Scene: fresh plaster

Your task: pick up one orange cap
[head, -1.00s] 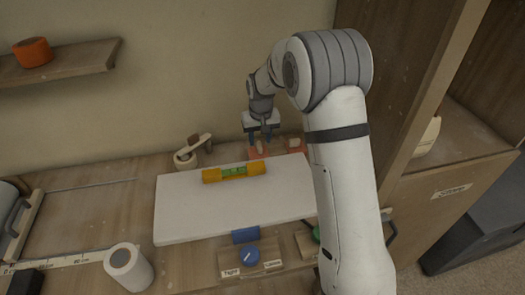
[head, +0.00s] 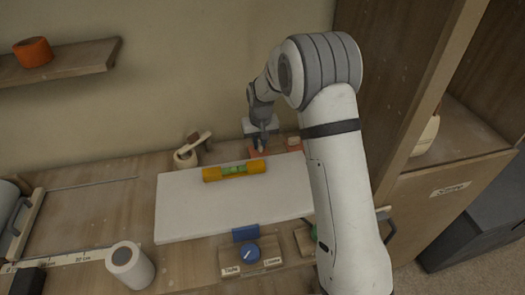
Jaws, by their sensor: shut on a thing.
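My gripper (head: 262,146) is at the back of the bench, behind the white board. It points down with its fingers close together, shut on a small orange cap that the fingers and hand mostly hide. Orange shows around the fingertips, but I cannot tell cap from what lies under it there. Another small orange piece (head: 294,142) with a pale part lies just right of the gripper. I cannot tell whether the held cap is clear of the surface.
A white board (head: 200,215) with a yellow spirit level (head: 234,171) on it lies in front of the gripper. A shelf (head: 70,62) holds an orange roll (head: 33,52).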

